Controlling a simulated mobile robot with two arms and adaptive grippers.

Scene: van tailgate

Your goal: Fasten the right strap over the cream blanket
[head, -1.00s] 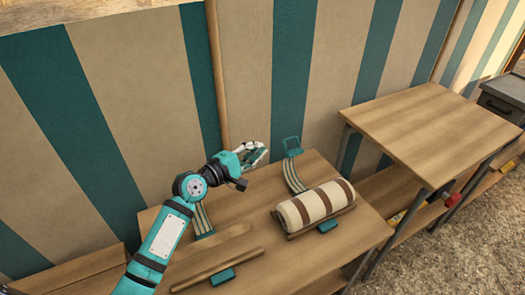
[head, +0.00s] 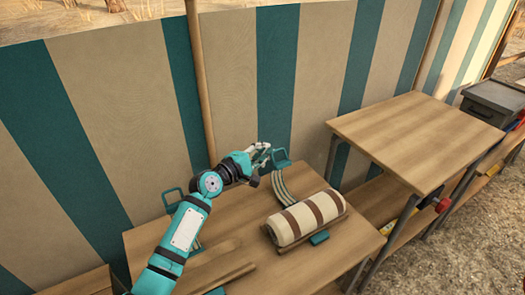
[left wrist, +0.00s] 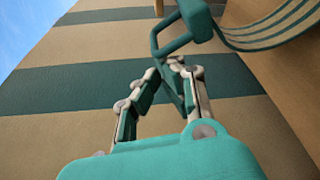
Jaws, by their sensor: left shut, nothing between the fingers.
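The cream blanket (head: 298,226) is a roll with brown bands, lying in a wooden cradle on the low bench. The right strap (head: 285,187), grey and striped, rises behind it and ends in a teal buckle loop (head: 281,159); the blanket is uncovered. A teal catch (head: 319,238) sits in front of the roll. My left gripper (head: 265,149) is shut and empty, just left of the raised loop. In the left wrist view the fingertips (left wrist: 166,65) are close below the loop (left wrist: 174,40); contact is unclear. The right gripper is not seen.
Another teal loop (head: 172,196) stands at the left, its strap partly behind my arm. An empty wooden cradle (head: 215,270) lies at the front left. A higher wooden table (head: 415,140) stands at the right. The striped wall (head: 235,90) closes the back.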

